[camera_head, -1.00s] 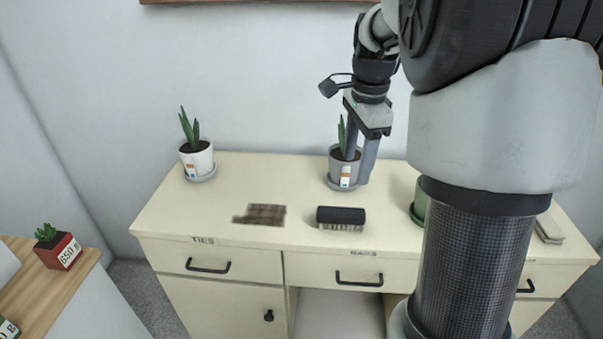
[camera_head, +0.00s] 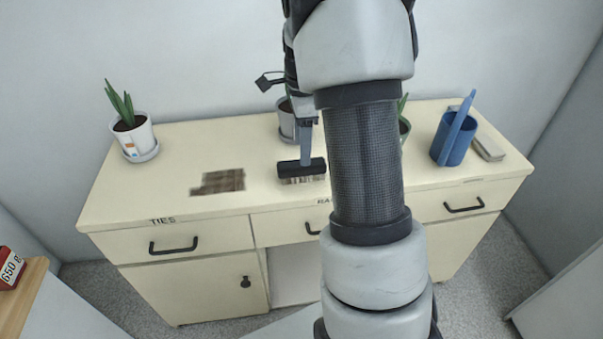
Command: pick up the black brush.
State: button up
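The black brush (camera_head: 290,170) lies on the cream dresser top near its front edge, black back up and pale bristles facing the front. My gripper (camera_head: 306,160) points down at the brush, its fingertips at the middle of the brush's back. I see the fingers almost edge-on, so the gap between them is hidden. I cannot tell whether they are apart around the brush or closed on it. The brush appears to rest on the dresser top.
A dark brown patch (camera_head: 218,181) lies left of the brush. A potted plant (camera_head: 287,121) stands close behind my gripper. Another potted plant (camera_head: 134,138) is at the left end. A blue cup (camera_head: 453,138) stands at the right. My arm hides part of the dresser (camera_head: 180,150).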

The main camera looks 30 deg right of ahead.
aim_at(302, 171)
notch_tip(302, 171, down, 7)
jog(key=shift+w+f+b, duration=0.1)
jog(key=shift+f+b, duration=0.1)
jog(key=shift+b, duration=0.6)
jog(key=shift+a, duration=0.1)
jog(key=shift+c, duration=0.4)
jog(key=shift+r, duration=0.1)
jog(key=c, duration=1.1)
